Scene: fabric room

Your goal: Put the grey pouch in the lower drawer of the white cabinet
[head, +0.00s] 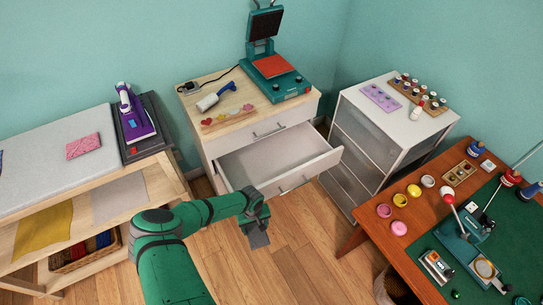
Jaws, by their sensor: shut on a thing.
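The white cabinet (208,160) with a wooden top stands against the back wall. Its upper drawer (283,129) is shut. Its lower drawer (290,172) is pulled out, and the part of its inside that shows looks empty. My gripper (257,224) is in front of the open drawer, at its near left side in the picture. It is shut on a small grey flat thing, which looks like the grey pouch (258,239) and hangs below the fingers. The pouch is outside the drawer. My gripper hides part of the pouch.
A wooden desk (372,225) fills the lower right, an ironing bench (45,165) the left. Floor between is clear.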

